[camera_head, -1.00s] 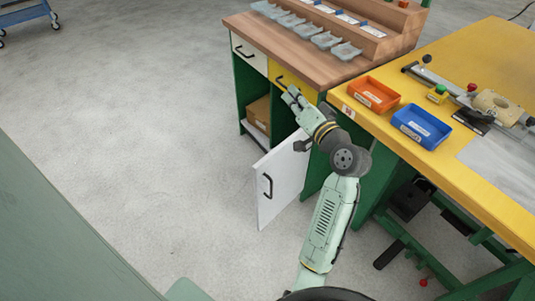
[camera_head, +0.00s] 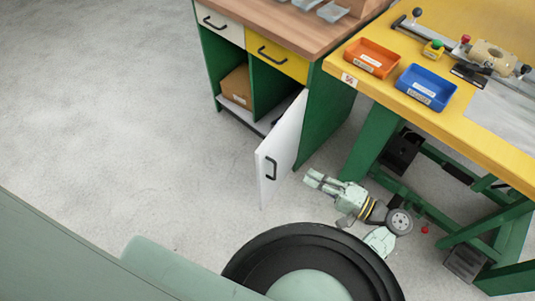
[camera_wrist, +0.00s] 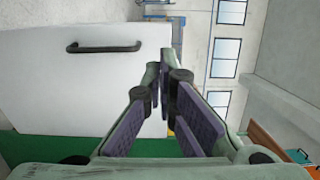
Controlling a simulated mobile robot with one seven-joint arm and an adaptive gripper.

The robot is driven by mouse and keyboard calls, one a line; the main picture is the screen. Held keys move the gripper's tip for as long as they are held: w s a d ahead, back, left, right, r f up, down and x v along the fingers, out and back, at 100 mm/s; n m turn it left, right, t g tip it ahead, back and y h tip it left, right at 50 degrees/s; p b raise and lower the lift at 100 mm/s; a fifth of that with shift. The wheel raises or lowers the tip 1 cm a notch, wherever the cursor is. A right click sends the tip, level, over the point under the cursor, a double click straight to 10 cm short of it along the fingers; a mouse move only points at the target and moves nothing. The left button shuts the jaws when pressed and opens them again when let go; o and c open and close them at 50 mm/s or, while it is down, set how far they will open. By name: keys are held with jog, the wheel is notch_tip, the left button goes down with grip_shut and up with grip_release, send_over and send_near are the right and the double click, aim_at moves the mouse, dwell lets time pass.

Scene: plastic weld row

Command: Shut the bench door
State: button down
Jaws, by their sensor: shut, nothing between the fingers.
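The bench door (camera_head: 287,142) is a white panel with a black bar handle (camera_head: 271,168). It stands open, swung out from the lower right of the wooden-topped bench. My gripper (camera_head: 308,179) is low, just right of the door's lower part in the head view; its fingers are shut and empty. In the wrist view the door (camera_wrist: 70,95) fills the left, with its handle (camera_wrist: 104,47) at upper left. The closed fingertips (camera_wrist: 160,72) are beside the door's edge there; I cannot tell whether they touch it.
A cardboard box (camera_head: 236,85) sits in the open left compartment, below drawers with black handles. At right stands a yellow table (camera_head: 385,82) with an orange bin (camera_head: 371,58), a blue bin (camera_head: 427,88) and green legs. The floor left of the door is clear.

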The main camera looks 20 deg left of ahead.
aim_at(263, 153)
jog(key=a, duration=0.4)
jog(key=w+a+b, duration=0.1)
jog(key=a, duration=0.3)
jog(key=w+a+b, duration=0.1)
jog(key=a, duration=0.4)
